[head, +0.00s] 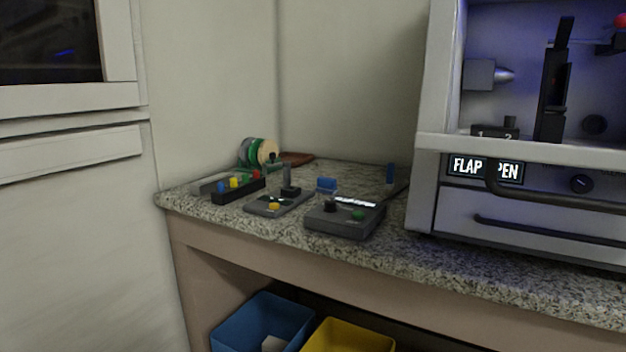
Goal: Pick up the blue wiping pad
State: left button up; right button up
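A small blue block (326,184), which looks like the blue wiping pad, sits on the speckled counter (400,244) towards its back, behind a dark control box. Neither of my grippers shows in the head view.
A dark control box (343,222) with knobs and a grey fixture (268,205) stand in front. A black rack (238,192) with coloured pieces is at left, with discs (258,152) behind. Blue (240,322) and yellow (352,338) bins are below.

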aim_at(327, 185)
jog(key=i+j+z, duration=0.4)
jog(key=j+z, duration=0.15)
jog(key=j, duration=0.15)
jog(key=i+j+z, duration=0.25)
jog(key=j, duration=0.2)
jog(key=k+l, duration=0.05)
